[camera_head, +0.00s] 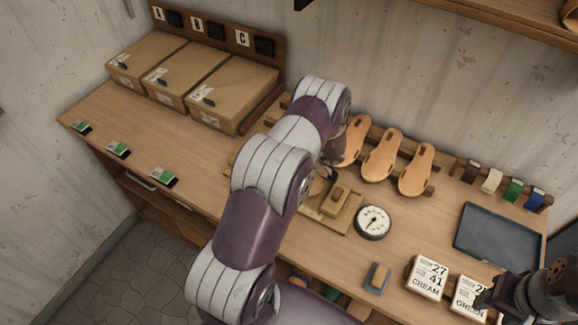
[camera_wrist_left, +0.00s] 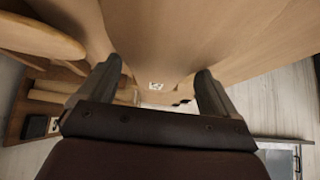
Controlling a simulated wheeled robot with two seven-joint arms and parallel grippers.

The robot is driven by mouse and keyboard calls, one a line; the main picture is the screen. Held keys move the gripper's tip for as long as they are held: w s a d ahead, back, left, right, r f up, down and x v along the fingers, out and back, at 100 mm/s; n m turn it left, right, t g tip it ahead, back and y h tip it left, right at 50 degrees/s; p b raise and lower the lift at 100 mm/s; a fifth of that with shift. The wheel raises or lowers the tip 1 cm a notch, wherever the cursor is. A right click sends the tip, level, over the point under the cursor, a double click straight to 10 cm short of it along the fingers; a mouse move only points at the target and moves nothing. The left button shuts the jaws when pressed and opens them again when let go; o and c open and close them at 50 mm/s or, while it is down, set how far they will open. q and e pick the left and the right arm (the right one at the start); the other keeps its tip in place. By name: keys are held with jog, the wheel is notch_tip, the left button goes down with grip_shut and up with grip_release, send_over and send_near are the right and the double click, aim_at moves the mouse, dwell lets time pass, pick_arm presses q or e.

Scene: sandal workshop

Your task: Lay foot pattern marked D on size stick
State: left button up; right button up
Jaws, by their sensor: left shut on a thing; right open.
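Tan wooden foot patterns stand in a row on a rack at the wall; two full ones are the middle one (camera_head: 381,157) and the right one (camera_head: 416,172). A third pattern (camera_head: 354,140) is partly covered by my left arm. My left gripper (camera_wrist_left: 158,82) is shut on a foot pattern (camera_wrist_left: 160,40), which fills the top of the left wrist view; its small white mark is unreadable. A wooden board with a raised block (camera_head: 343,217), seemingly the size stick, lies below the rack, partly hidden by my arm. My right gripper (camera_head: 488,299) is open at the lower right, beside a card.
Cardboard boxes (camera_head: 232,92) stand under letters A, B and C. A dial (camera_head: 373,221), a blue-grey tray (camera_head: 497,238), number cards (camera_head: 427,277), a small blue-edged block (camera_head: 376,277) and coloured straps (camera_head: 513,190) occupy the right side. The left bench front holds small green-marked cards (camera_head: 163,177).

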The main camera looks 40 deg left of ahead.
pick_arm(q)
jog(key=shift+f, duration=0.8)
jog(key=shift+w, duration=0.1)
jog(key=shift+f, duration=0.15)
